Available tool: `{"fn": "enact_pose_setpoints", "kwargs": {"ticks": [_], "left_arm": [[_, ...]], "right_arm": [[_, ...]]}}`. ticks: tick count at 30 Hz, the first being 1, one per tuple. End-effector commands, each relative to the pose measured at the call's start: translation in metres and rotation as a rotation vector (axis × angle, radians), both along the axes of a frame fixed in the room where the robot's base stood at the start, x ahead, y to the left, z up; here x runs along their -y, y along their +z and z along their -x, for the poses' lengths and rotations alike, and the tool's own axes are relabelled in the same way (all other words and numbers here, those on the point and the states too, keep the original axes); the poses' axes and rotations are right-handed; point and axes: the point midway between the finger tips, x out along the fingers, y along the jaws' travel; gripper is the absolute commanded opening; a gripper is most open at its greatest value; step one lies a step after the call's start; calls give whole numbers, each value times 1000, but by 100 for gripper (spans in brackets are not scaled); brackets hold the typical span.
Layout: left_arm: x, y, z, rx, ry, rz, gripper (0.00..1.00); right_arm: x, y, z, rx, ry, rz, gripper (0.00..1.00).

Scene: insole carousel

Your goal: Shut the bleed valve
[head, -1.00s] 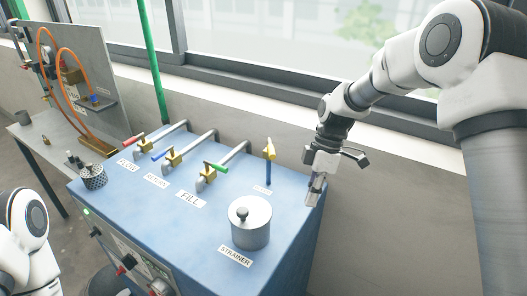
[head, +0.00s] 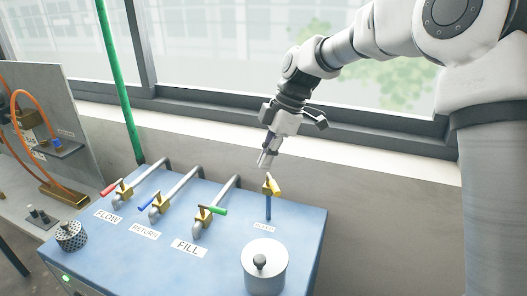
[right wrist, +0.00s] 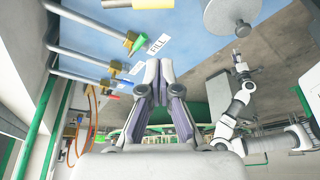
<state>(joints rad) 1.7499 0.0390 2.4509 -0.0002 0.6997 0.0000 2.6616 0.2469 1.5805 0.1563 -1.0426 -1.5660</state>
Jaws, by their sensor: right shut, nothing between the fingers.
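The small valve with a yellow lever (head: 273,186) on a thin blue stem stands at the back right of the blue bench top. Its small label (head: 265,227) is too small to read; I take it as the bleed valve. The lever looks steep, leaning a little. My right gripper (head: 265,160) is shut and empty, just above and behind the lever, seemingly apart from it. Its closed fingers also show in the right wrist view (right wrist: 158,72). My left gripper (right wrist: 241,62) appears small in the right wrist view; its jaws are unclear.
Three pipes with red, blue and green levers, labelled FLOW (head: 108,216), RETURN (head: 145,232) and FILL (head: 188,247), lie left of the valve. A lidded metal pot (head: 265,272) stands in front. A perforated cup (head: 71,236) stands at the left. The window wall is behind.

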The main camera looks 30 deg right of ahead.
Motion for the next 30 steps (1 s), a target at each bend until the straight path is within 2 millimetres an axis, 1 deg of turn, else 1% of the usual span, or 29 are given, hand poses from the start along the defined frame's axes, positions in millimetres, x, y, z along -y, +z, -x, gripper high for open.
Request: {"fn": "enact_pose_setpoints", "kwargs": {"ticks": [1,6,8,9,10,12,16,19,30], "left_arm": [[0,5,0,1,1,0,40],[0,13,0,1,1,0,40],[0,16,0,1,1,0,40],[0,20,0,1,1,0,40],[0,24,0,1,1,0,40],[0,29,0,2,1,0,40],[0,34,0,1,1,0,40],[0,34,0,1,1,0,40],[0,34,0,1,1,0,40]], "right_arm": [[-4,-10,0,-7,2,2,0],[-17,-45,-3,-7,2,2,0],[-22,-57,-4,-7,1,3,0],[-20,-60,-4,-5,0,0,0],[-13,-58,-2,-2,-2,-3,0],[-1,-61,0,-3,-2,-3,0],[12,-66,2,-2,-2,0,0],[16,-69,3,-1,0,1,0],[16,-69,3,-2,5,2,0]]}}
